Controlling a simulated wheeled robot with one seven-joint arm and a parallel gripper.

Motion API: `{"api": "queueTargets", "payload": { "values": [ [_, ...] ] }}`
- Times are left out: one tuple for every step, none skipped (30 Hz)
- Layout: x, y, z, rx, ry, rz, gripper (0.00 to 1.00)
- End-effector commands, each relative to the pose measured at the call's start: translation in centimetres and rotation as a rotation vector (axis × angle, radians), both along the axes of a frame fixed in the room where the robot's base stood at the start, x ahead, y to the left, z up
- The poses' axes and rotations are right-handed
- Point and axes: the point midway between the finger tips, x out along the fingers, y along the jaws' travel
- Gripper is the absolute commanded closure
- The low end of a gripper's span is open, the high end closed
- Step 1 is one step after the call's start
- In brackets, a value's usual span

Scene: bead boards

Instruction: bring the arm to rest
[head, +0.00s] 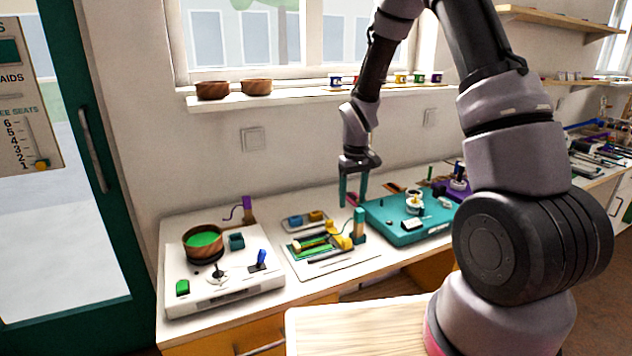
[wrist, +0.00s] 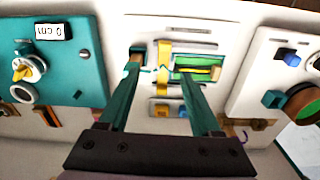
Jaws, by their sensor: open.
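My gripper (head: 352,190) hangs from my arm above the back of the counter, between the middle board and the teal board. Its two teal fingers are apart with nothing between them. In the wrist view my gripper (wrist: 168,75) points down over the middle board (wrist: 205,30), clear of it. My arm is raised and bent, and its large links cover the right part of the head view.
A white board (head: 225,291) with a wooden bowl (head: 203,241) stands left on the counter. The teal board (head: 400,232) stands right of the middle. A windowsill (head: 290,99) with bowls and small cups runs behind. A wooden surface (head: 350,325) is in front.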

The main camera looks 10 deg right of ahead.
Motion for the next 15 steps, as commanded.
{"api": "queueTargets", "payload": {
  "values": [
    [0.0, -0.3, 2.3, 0.007, -0.029, -0.025, 0.35],
    [-0.2, -0.6, 3.6, 0.011, -0.043, -0.043, 0.35],
    [-0.5, -0.9, 5.5, 0.019, -0.064, -0.07, 0.35],
    [-0.7, -1.1, 7.0, 0.025, -0.082, -0.09, 0.35],
    [-1.1, -1.4, 8.4, 0.032, -0.096, -0.11, 0.35],
    [-1.6, -1.7, 10.3, 0.041, -0.118, -0.137, 0.35],
    [-2.1, -1.9, 11.6, 0.049, -0.133, -0.157, 0.35],
    [-2.6, -2.1, 12.9, 0.057, -0.148, -0.178, 0.35],
    [-3.3, -2.4, 14.6, 0.067, -0.168, -0.203, 0.35],
    [-3.9, -2.6, 15.8, 0.075, -0.183, -0.223, 0.35],
    [-4.5, -2.8, 16.9, 0.084, -0.198, -0.243, 0.35],
    [-5.4, -3.1, 18.4, 0.097, -0.218, -0.269, 0.35],
    [-6.0, -3.2, 19.5, 0.108, -0.233, -0.288, 0.35],
    [-6.8, -3.4, 20.6, 0.118, -0.248, -0.306, 0.35],
    [-7.7, -3.6, 21.9, 0.132, -0.268, -0.331, 0.35]
  ]
}}
